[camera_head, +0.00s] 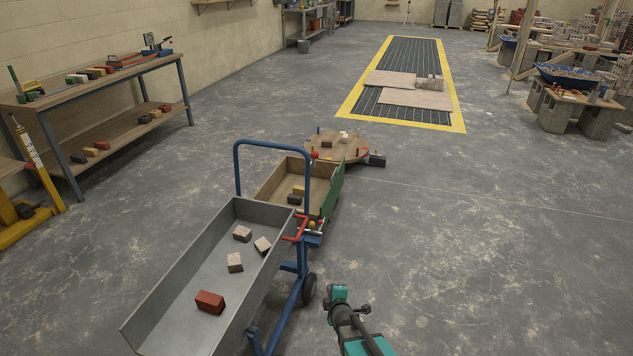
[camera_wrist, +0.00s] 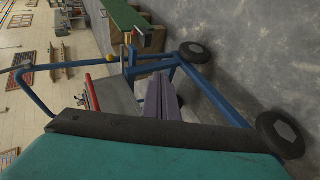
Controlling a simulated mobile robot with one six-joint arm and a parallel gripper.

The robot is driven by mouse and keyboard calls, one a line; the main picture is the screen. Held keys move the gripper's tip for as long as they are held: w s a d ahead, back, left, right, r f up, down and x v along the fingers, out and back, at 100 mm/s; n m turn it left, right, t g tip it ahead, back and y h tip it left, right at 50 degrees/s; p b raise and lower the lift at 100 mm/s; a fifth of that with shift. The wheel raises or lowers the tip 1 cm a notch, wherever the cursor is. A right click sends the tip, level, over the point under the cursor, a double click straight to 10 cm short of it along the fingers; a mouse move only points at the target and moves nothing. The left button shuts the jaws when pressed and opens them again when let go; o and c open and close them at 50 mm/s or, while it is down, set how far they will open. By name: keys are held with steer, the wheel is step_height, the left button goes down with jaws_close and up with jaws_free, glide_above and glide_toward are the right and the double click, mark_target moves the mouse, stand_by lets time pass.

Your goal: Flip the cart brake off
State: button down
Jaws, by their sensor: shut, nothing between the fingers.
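The cart has a blue tube frame (camera_head: 237,167) and a grey tipping tray (camera_head: 180,262), and stands left of my gripper. A red lever (camera_head: 297,229) sits at the tray's right far corner; a red part also shows in the wrist view (camera_wrist: 92,93). I cannot tell whether it is the brake. My gripper (camera_head: 337,292) is right of the cart, apart from it, over the floor. In the wrist view its fingers (camera_wrist: 159,82) are closed together and empty, pointing towards the blue frame (camera_wrist: 190,72) and its black wheels (camera_wrist: 279,134).
A wooden tray with a green side (camera_head: 333,190) and a round wooden table (camera_head: 340,147) stand just beyond the cart. Bricks lie in the grey tray. A workbench (camera_head: 100,82) lines the left wall.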

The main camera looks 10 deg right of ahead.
steer(key=w+r+n+t+b, duration=0.1)
steer(key=w+r+t+b, duration=0.2)
steer(key=w+r, duration=0.3)
steer(key=w+r+n+t+b, duration=0.2)
steer(key=w+r+t+b, duration=0.2)
steer(key=r, duration=0.9)
steer(key=w+a+r+n+t+b, duration=0.1)
steer(key=w+r+t+b, duration=0.2)
steer(key=w+r, duration=0.4)
step_height(320, 180, up, 3)
steer(key=shift+w+t, duration=0.3)
steer(key=shift+t, duration=0.2)
steer(key=shift+w, duration=0.1)
glide_toward(314, 158)
steer(key=shift+d+x, duration=0.2)
steer(key=shift+x, duration=2.95)
steer(key=shift+w+f, duration=0.1)
steer(key=shift+a, duration=0.15)
